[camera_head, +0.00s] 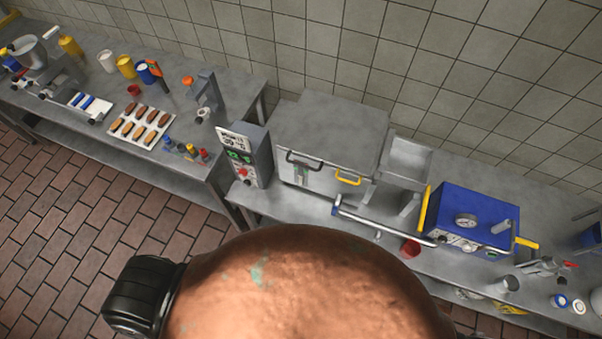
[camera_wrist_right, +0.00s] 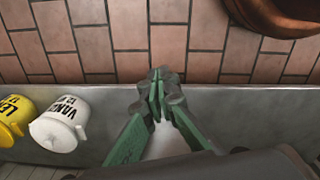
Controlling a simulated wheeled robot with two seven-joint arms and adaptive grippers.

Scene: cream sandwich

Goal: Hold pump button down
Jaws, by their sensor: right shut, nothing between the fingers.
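My right gripper (camera_wrist_right: 158,88) is shut and empty, its green fingertips together over the grey bench top (camera_wrist_right: 225,98) near the bench edge. A pale patch shows between and below its fingers; I cannot tell what it is. No pump button can be made out for sure. A control box (camera_head: 249,150) with green displays and a red button stands on the bench in the head view. A blue unit (camera_head: 462,211) with a round gauge and yellow handles stands to its right. Neither gripper shows in the head view.
A white tub marked VANI (camera_wrist_right: 62,125) and a yellow tub (camera_wrist_right: 14,120) stand left of my right gripper. A large brown rounded shape covers the lower middle of the head view. A grey lidded machine (camera_head: 330,130) and a tray of eclair-like pieces (camera_head: 140,127) are on the benches.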

